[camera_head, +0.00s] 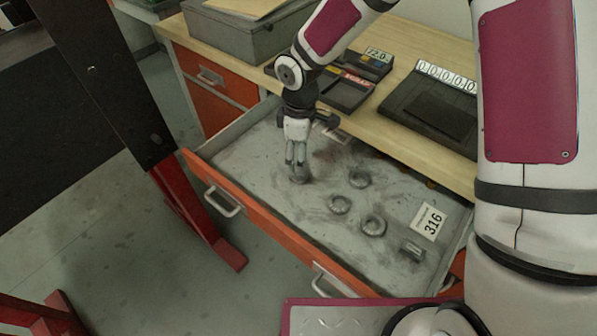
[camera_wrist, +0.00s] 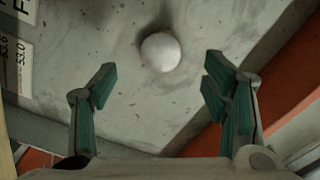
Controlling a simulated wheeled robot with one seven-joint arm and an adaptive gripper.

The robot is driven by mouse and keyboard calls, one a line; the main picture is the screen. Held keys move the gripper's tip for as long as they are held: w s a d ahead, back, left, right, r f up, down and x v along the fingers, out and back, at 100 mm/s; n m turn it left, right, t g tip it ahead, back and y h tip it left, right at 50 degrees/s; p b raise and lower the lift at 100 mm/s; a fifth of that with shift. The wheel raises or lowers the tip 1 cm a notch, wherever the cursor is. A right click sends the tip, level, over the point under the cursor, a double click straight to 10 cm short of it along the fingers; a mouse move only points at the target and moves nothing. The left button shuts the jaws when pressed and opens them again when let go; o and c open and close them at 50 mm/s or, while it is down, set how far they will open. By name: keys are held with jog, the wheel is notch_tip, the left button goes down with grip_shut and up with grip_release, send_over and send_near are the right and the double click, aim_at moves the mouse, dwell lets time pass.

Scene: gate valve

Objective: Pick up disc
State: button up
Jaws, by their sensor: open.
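A round, pale grey disc (camera_wrist: 160,52) lies on the drawer floor in the wrist view, just beyond the fingertips and roughly midway between them. My gripper (camera_wrist: 158,82) is open and empty, with its two green-padded fingers apart on either side of the disc's line. In the head view my gripper (camera_head: 297,163) points down into the open drawer at its left part. A grey piece shows at the fingertips there, largely hidden by them, probably the same disc. I cannot tell the exact gap between fingertips and disc.
The open orange drawer (camera_head: 255,224) also holds several metal rings, such as one ring (camera_head: 340,205), right of my gripper. A short metal cylinder (camera_head: 412,250) lies near a "316" label (camera_head: 430,222). The wooden worktop (camera_head: 430,143) overhangs behind, with black trays on it.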

jog(key=shift+s+f+p, duration=0.1)
jog(key=shift+f+p, duration=0.2)
jog(key=shift+f, duration=2.95)
jog(key=c, duration=1.6)
